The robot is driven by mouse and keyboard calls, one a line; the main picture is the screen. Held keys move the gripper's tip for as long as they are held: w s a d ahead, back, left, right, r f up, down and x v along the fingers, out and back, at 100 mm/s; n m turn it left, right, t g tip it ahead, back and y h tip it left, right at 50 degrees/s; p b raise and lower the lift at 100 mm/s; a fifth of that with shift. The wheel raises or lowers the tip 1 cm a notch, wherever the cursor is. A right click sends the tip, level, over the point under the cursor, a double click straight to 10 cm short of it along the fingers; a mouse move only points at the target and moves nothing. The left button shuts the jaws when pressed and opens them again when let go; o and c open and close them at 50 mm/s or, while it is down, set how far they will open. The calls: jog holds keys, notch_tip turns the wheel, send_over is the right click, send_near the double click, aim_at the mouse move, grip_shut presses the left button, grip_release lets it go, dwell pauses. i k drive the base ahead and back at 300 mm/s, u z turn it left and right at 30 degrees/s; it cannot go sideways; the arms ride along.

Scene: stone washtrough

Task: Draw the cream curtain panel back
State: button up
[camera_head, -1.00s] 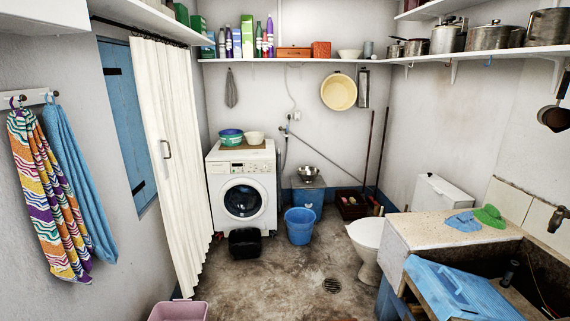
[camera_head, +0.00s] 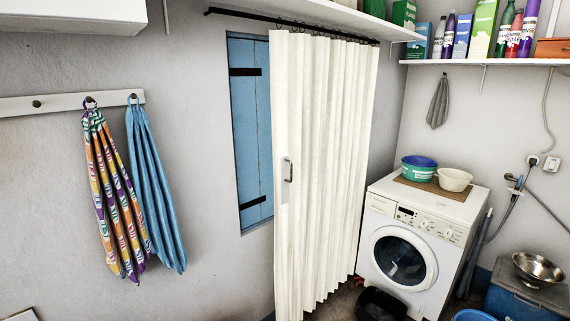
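The cream curtain panel (camera_head: 325,170) hangs in pleats from a dark rod (camera_head: 290,24) on the wall, right of centre. It has a grey handle (camera_head: 288,170) near its left edge. The panel covers the right part of the recess; a blue shutter (camera_head: 251,130) with dark hinges shows to its left. The panel's lower end runs out of the bottom of the picture. My gripper is not in view, and nothing is seen touching the panel or the handle.
A washing machine (camera_head: 418,250) stands right of the curtain, with a black bin (camera_head: 380,305) before it. A striped towel (camera_head: 115,200) and a blue towel (camera_head: 155,190) hang from a peg rail (camera_head: 65,103) at left. A white shelf (camera_head: 340,18) runs above the rod.

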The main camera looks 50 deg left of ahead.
aim_at(286, 87)
jog(key=u, duration=0.55)
jog(key=i, duration=1.1)
jog(key=u, duration=1.7)
jog(key=i, duration=0.8)
jog(key=u, duration=0.6)
